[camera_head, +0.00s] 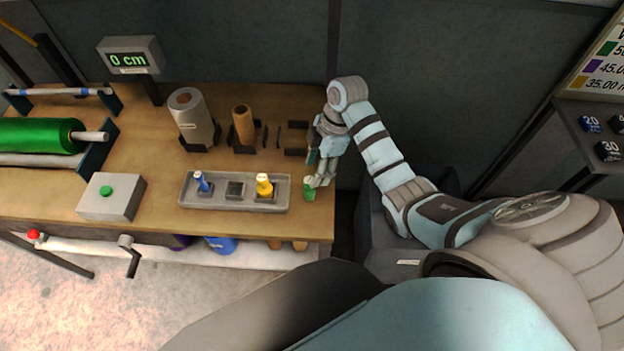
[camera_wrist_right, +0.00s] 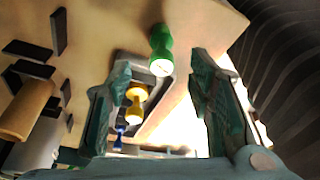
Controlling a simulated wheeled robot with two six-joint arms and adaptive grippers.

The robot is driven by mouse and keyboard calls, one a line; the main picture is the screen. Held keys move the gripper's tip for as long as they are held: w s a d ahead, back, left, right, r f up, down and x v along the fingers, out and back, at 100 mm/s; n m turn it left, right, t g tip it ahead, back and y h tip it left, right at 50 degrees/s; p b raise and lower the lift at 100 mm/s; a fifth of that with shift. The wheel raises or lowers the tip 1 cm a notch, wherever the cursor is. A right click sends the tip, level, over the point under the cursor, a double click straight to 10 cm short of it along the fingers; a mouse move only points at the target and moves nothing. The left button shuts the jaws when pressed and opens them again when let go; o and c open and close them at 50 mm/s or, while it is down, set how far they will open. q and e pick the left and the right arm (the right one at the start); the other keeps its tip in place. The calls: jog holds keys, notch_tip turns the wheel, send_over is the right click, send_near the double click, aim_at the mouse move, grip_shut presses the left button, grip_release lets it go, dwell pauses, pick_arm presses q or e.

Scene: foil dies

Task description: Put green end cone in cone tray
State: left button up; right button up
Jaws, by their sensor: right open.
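The green end cone (camera_head: 309,192) stands on the table near its right edge, just right of the grey cone tray (camera_head: 187,201). In the right wrist view the green cone (camera_wrist_right: 160,50) shows beyond the fingertips, between the lines of the two fingers. The tray holds a blue cone (camera_head: 202,182) at its left and a yellow cone (camera_head: 265,186) at its right, with an empty dark square holder (camera_head: 235,190) between them. My right gripper (camera_head: 317,184) is open and empty at the green cone, pointing down toward it. My left gripper is not in view.
A grey box with a green button (camera_head: 106,191) is left of the tray. A foil roll (camera_head: 191,117) and a brown tube (camera_head: 243,124) stand behind it, with dark brackets to their right. A large green roll (camera_head: 40,136) lies at far left.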

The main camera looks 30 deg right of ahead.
aim_at(309, 186)
jog(key=shift+b+x, duration=0.45)
jog(key=shift+x, duration=0.75)
jog(key=b+x, duration=0.5)
jog(key=b, duration=0.1)
jog(key=shift+s, duration=0.15)
jog(key=shift+r+p, duration=0.2)
jog(key=shift+p, duration=0.1)
jog(key=shift+r, duration=0.1)
grip_shut()
